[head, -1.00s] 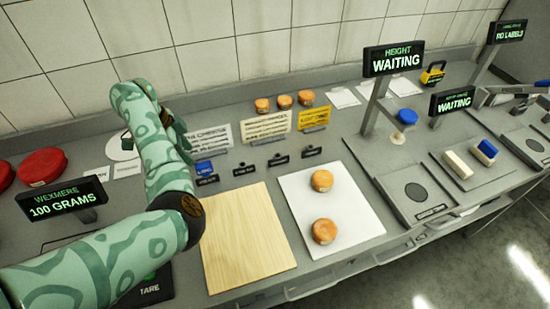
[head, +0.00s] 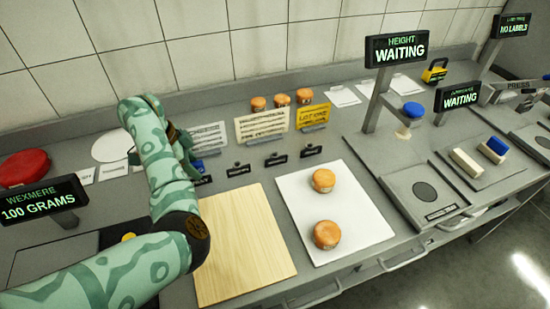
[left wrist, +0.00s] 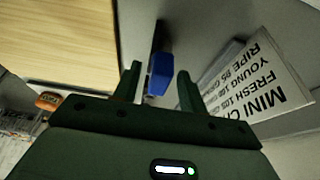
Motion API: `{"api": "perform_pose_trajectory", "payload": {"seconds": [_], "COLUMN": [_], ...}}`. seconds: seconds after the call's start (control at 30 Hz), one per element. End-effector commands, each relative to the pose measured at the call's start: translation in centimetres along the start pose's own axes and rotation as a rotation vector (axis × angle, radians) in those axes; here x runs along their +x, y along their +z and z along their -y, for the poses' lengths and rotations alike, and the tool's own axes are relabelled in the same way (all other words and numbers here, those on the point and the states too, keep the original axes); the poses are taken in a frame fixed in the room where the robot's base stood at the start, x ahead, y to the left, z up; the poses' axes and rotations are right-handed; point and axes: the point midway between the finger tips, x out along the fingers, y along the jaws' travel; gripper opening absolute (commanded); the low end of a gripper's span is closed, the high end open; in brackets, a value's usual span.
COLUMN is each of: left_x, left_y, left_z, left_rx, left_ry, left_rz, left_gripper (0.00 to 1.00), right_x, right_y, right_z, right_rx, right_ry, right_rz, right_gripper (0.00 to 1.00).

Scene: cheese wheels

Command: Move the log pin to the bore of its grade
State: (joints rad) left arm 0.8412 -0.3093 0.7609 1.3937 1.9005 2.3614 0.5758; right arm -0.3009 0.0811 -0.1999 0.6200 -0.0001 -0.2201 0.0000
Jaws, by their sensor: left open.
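The blue log pin (left wrist: 159,75) stands between the two open fingers of my left gripper (left wrist: 158,85) in the left wrist view. I cannot tell whether the fingers touch it. In the head view the log pin (head: 198,165) is partly hidden behind my left gripper (head: 186,152). Small black grade tags (head: 238,169) stand in a row to the right of the pin, behind the wooden board. Their lettering is too small to read, and the bores cannot be made out. My right gripper is not in view.
A mini cheese sign (left wrist: 262,80) stands close to the gripper. The wooden board (head: 245,245) is bare. A white board (head: 365,225) bears two orange cheeses (head: 324,181). The scale display (head: 45,200) reads 100 grams. Three more small cheeses (head: 281,99) stand behind the signs.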

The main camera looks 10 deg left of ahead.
Motion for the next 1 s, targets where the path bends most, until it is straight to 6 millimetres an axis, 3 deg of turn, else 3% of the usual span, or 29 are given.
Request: {"api": "perform_pose_trajectory", "payload": {"seconds": [0.23, 0.37, 0.4, 1.0], "left_x": [0.0, 0.0, 0.0, -1.4], "left_y": [0.0, 0.0, 0.0, -0.6], "left_z": [0.0, 0.0, 0.0, 0.0], "left_rx": [0.0, 0.0, 0.0, 0.001], "left_ry": [0.0, 0.0, 0.0, 0.0], "left_rz": [0.0, 0.0, 0.0, -0.001], "left_gripper": [0.39, 0.03, 0.0, 0.0], "right_x": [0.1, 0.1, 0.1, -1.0], "right_y": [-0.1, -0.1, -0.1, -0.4], "right_z": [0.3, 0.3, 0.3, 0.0], "right_rx": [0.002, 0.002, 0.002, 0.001], "right_ry": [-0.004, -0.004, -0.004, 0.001], "right_rz": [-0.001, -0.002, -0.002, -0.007], "right_gripper": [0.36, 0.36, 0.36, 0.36]}}
